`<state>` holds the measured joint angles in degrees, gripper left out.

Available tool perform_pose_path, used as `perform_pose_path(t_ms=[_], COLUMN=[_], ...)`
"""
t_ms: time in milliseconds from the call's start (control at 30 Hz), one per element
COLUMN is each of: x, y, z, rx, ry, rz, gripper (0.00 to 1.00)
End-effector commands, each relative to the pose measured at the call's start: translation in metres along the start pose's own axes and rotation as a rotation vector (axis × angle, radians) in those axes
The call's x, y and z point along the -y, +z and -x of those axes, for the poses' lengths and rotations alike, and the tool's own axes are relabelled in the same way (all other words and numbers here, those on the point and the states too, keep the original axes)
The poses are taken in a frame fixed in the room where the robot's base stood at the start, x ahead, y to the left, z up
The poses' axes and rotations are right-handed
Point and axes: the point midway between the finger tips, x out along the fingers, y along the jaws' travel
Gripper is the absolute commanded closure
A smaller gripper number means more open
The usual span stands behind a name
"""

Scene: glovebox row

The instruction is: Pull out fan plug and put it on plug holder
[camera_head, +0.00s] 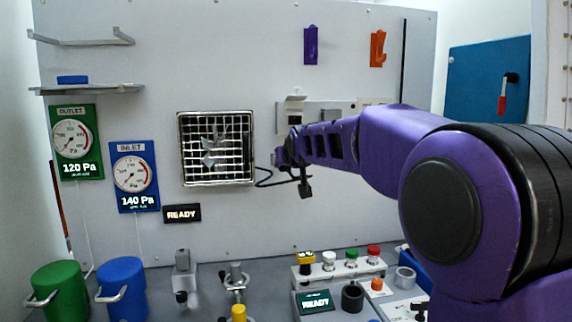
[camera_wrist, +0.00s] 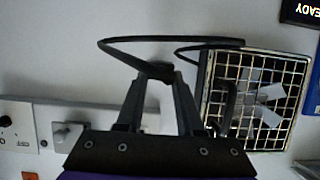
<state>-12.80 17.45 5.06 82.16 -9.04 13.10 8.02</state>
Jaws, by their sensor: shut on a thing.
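The fan (camera_head: 216,148) sits behind a square wire grille on the back wall; it also shows in the wrist view (camera_wrist: 262,95). My gripper (camera_head: 277,158) is right of the fan and below the socket rail (camera_head: 322,113). In the wrist view, my gripper (camera_wrist: 155,72) is shut on the small black fan plug (camera_wrist: 158,69), mostly hidden by the fingertips. A black cable loops from it towards the fan. The plug appears clear of the sockets (camera_wrist: 15,128). A grey block on the rail (camera_wrist: 67,136) may be the plug holder; I cannot tell for sure.
Purple (camera_head: 311,45) and orange (camera_head: 378,48) hooks hang above the rail. Below stand a button box (camera_head: 338,266) and valves (camera_head: 183,270). Green (camera_head: 60,290) and blue (camera_head: 122,286) canisters stand at the left. The wall between fan and rail is mostly bare.

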Motion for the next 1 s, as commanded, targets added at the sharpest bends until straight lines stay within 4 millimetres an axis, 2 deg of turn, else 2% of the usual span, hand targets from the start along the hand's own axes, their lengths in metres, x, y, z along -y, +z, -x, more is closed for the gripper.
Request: perform_pose_path(t_ms=[1000], x=[0.0], y=[-0.009], z=[-0.018], rx=[-0.001], ry=[0.0], rz=[0.0], gripper=[1.0])
